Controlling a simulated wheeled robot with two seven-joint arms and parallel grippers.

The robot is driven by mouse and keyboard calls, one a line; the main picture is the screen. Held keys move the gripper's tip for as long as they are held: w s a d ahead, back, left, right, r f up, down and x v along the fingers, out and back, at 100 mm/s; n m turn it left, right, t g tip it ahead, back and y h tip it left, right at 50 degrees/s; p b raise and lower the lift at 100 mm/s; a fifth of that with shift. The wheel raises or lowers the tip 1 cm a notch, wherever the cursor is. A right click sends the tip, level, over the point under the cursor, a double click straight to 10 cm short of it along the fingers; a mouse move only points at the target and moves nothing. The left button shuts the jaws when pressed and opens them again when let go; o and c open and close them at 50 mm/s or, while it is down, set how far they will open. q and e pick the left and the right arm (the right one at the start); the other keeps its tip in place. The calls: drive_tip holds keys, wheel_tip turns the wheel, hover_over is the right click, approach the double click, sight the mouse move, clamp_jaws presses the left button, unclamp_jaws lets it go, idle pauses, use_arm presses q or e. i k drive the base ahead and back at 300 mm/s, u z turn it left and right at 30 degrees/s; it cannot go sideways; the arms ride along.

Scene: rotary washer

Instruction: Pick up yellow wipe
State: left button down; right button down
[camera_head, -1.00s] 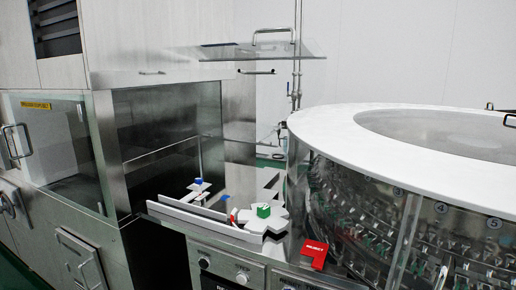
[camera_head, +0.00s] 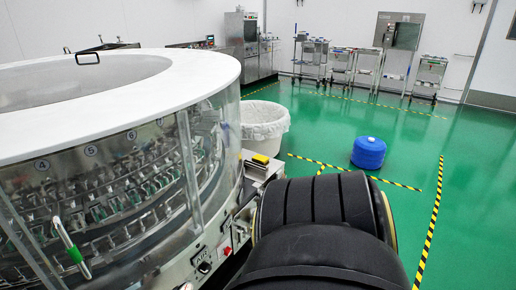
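A small yellow item (camera_head: 261,159), which looks like the yellow wipe, lies on a narrow metal ledge at the right side of the round washer (camera_head: 150,110). It is small in the picture, so I cannot make out its folds. My black arm link fills the lower middle of the head view, just right of and nearer than the yellow item. Neither gripper shows in this view, and I see nothing touching the yellow item.
A white lined bin (camera_head: 265,128) stands behind the ledge. A blue rounded object (camera_head: 368,152) sits on the green floor near yellow-black tape. Steel carts (camera_head: 341,66) stand along the back wall. A control panel with a red switch (camera_head: 226,251) is below the ledge. Open floor lies to the right.

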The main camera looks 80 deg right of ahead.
sight(259, 159)
drive_tip(key=z, duration=2.55)
